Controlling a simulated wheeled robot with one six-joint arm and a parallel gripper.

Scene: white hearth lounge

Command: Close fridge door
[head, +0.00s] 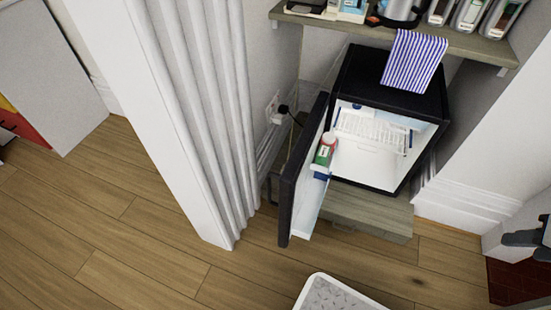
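A small black fridge (430,105) with a white inside stands under a shelf, on a low wooden base. Its door (292,190) is wide open. It is hinged on the fridge's left side and swings out toward the floor in front. A bottle with a red part and a green part (325,148) sits in the door's inner rack. A wire shelf (370,130) shows inside the fridge. A dark grey part at the right edge seems to be my gripper (524,238), cut off by the frame. It is well apart from the door, and its opening is unclear.
A blue-striped cloth (414,60) hangs over the fridge top from the shelf (475,45). A white folded panel (200,100) stands close left of the door. Wooden floor (190,270) in front is mostly clear. Dark red tiles (515,280) lie at lower right.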

